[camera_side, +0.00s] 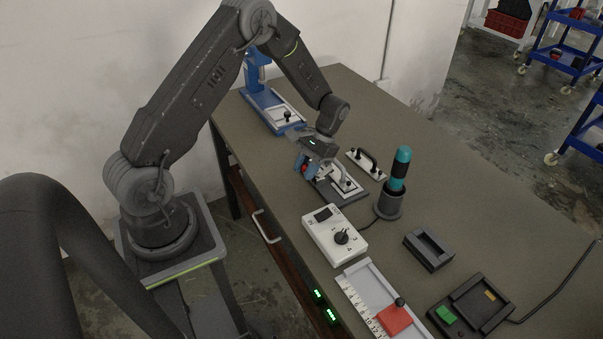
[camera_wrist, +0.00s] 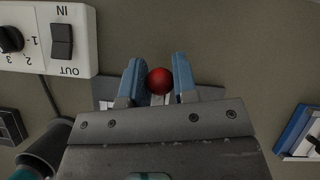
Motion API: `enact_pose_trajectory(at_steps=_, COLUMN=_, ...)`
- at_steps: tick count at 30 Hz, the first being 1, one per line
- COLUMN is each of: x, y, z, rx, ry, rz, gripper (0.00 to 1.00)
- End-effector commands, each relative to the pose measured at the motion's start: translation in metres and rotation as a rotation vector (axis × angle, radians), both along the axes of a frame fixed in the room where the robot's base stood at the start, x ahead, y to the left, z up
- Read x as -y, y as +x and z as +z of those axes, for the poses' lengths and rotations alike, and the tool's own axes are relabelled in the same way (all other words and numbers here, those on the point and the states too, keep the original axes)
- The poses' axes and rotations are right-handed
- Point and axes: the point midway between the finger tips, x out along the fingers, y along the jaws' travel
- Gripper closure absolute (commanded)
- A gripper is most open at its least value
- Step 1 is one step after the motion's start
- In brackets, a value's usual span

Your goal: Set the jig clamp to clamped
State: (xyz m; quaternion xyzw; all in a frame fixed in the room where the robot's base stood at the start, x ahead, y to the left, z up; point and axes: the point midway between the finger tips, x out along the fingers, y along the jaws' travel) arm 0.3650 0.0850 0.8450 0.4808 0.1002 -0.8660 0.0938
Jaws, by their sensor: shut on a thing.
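The jig clamp (camera_side: 349,191) is a dark base plate with light metal parts, lying near the middle of the table in the side view. Its red ball knob (camera_wrist: 160,81) sits between my blue fingertips in the wrist view. A bit of red also shows at the fingers in the side view. My gripper (camera_side: 304,168) is shut on the red knob, at the left edge of the jig. The palm hides most of the clamp in the wrist view, and the lever's angle is hard to tell.
A white control box (camera_side: 335,234) with a knob and switch stands close in front of the jig. A teal-topped tool in a dark holder (camera_side: 389,204) and a black handle on a plate (camera_side: 367,162) stand to the right. A blue fixture (camera_side: 268,106) is behind.

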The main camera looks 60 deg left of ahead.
Motion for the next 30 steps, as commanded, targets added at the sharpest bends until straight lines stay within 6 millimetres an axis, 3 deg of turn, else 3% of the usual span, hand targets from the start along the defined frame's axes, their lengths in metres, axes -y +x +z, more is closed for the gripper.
enact_pose_trajectory(at_steps=15, x=-0.001, y=0.026, z=0.011, rx=-0.389, ry=0.001, rz=0.0, gripper=1.0)
enact_pose_trajectory(at_steps=30, x=-0.001, y=0.032, z=0.014, rx=-0.495, ry=0.0, rz=0.001, gripper=1.0)
